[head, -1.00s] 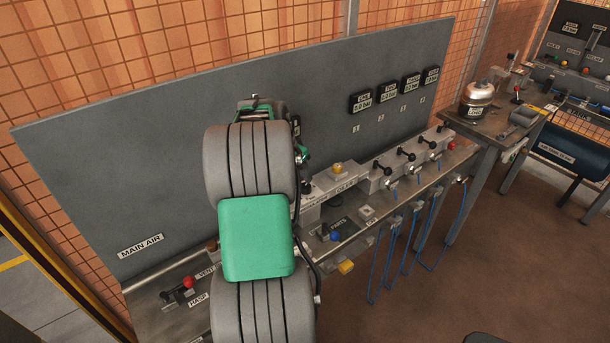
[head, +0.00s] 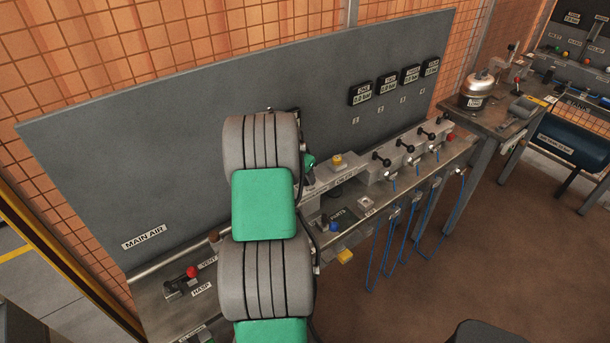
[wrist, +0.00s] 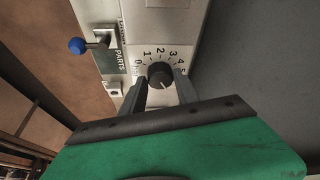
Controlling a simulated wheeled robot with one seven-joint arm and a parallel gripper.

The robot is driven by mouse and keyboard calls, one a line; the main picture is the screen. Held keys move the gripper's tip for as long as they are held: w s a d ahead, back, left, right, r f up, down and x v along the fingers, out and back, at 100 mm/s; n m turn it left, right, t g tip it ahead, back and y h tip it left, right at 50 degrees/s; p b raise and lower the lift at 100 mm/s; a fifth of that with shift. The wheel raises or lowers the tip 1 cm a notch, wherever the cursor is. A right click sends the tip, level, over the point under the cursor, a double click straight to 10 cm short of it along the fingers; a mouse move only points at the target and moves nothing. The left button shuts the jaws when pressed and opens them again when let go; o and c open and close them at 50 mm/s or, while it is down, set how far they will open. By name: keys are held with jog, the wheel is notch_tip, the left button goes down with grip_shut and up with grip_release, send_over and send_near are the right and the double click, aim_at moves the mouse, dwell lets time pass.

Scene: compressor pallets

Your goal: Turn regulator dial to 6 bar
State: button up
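The regulator dial (wrist: 160,74) is a round black knob on a pale plate in the wrist view. Figures from 0 up to 5 show around its far side; the rest of the scale is hidden by my gripper. I cannot read clearly where the dial points. My gripper (wrist: 161,84) has one finger on each side of the dial, with a narrow gap seeming to show on both sides. It is open around the dial; contact is not clear. In the head view my arm hides the dial and the gripper.
A blue-knobbed lever (wrist: 77,46) stands left of the dial, by a PARTS label. In the head view a bench (head: 160,320) with a red-knobbed lever (head: 191,271) runs along a grey panel (head: 180,130). Valves with black handles (head: 381,159) and hanging blue hoses (head: 385,245) are to the right.

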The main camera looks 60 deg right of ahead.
grip_shut()
jog(key=shift+f+b, duration=0.1)
jog(key=shift+b, duration=0.3)
jog(key=shift+s+f+n+t+b, duration=0.1)
jog(key=shift+n+t+b, duration=0.2)
jog(key=shift+n+b, duration=0.35)
jog(key=shift+s+n+t+b, duration=0.1)
jog(key=shift+n+t+b, duration=0.7)
jog(key=shift+n+b, duration=1.15)
jog(key=shift+n+p, duration=0.3)
jog(key=shift+n, duration=0.1)
jog(key=shift+o, duration=1.4)
grip_release()
jog(key=shift+s+r, duration=0.1)
jog(key=shift+r, duration=0.1)
jog(key=shift+o, duration=0.8)
